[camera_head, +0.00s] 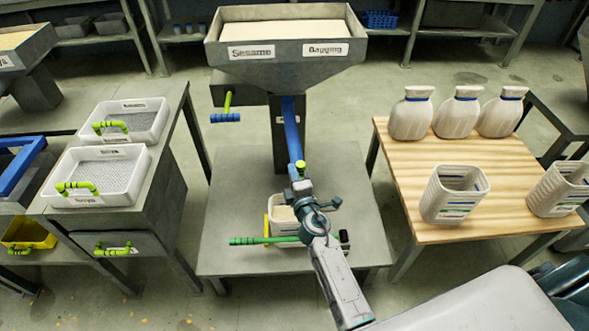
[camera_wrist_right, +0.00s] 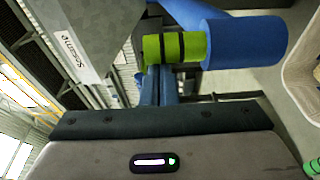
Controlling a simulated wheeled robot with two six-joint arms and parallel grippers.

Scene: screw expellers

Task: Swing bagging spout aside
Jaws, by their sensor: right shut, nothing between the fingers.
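The blue bagging spout (camera_head: 291,128) slants down from the front of the grey hopper (camera_head: 285,62), which bears "Sesame" and "Bagging" labels. A lime green piece (camera_head: 300,166) shows at its lower end. My right gripper (camera_head: 301,186) is shut and empty, just below that end; I cannot tell whether they touch. In the right wrist view, a lime green, black-banded piece (camera_wrist_right: 175,47) with a thick blue cylinder (camera_wrist_right: 243,42) lies close ahead of the gripper. My left gripper is not in view.
A white bin (camera_head: 280,208) with pale contents stands under the spout, partly hidden by my right arm. A green bar (camera_head: 262,241) lies left of the arm. Another green and blue handle (camera_head: 226,109) is left of the hopper. Mesh trays (camera_head: 150,128) stand left; bottles (camera_head: 458,117) stand right.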

